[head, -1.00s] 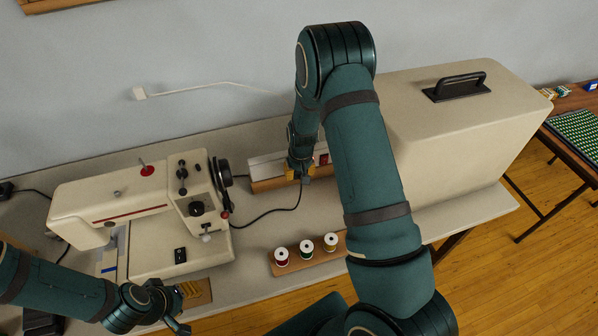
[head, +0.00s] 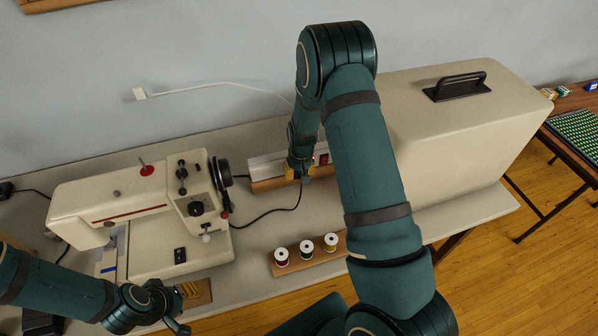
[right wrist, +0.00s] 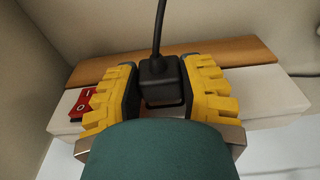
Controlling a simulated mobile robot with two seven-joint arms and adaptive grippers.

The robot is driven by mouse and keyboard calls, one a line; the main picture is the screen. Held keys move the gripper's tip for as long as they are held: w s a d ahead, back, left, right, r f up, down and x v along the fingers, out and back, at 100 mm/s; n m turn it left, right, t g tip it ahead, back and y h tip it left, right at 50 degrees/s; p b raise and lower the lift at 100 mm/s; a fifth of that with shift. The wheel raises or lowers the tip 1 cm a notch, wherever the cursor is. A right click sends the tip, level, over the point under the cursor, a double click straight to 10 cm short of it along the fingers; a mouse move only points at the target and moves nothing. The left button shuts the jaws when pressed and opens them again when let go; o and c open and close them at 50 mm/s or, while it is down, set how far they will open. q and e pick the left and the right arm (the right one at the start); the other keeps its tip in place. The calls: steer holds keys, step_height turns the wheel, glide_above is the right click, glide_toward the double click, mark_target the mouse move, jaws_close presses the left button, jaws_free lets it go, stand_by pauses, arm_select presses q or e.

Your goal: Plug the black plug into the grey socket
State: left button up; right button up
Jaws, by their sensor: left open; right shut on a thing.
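The black plug (right wrist: 160,82) is between the yellow pads of my right gripper (right wrist: 165,100), with its cord leading away at the top of the right wrist view. My right gripper (head: 298,172) is shut on it at the pale grey socket strip (head: 266,165). The strip also shows in the right wrist view (right wrist: 65,108), with a red rocker switch (right wrist: 83,103) beside the gripper. The plug's front end is hidden, so I cannot tell how deep it sits. My left gripper (head: 184,309) is open and empty at the table's front edge.
A cream sewing machine (head: 130,205) stands left of the strip, with a black cord (head: 262,212) running between. Several thread spools on a wooden holder (head: 275,268) lie in front. A large cream case (head: 450,130) stands right. A white cord (head: 205,85) hangs at the wall.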

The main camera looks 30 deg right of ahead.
arm_select(q)
steer(key=shift+f, duration=0.25)
arm_select(e)
steer(key=shift+w+d, duration=0.15)
steer(key=shift+w, duration=0.4)
steer(key=o, duration=1.1)
steer(key=shift+c, duration=0.2)
step_height(320, 180, up, 12)
steer(key=s, duration=0.1)
steer(key=shift+s+a, duration=0.25)
steer(key=shift+s, duration=0.15)
steer(key=shift+f, duration=0.1)
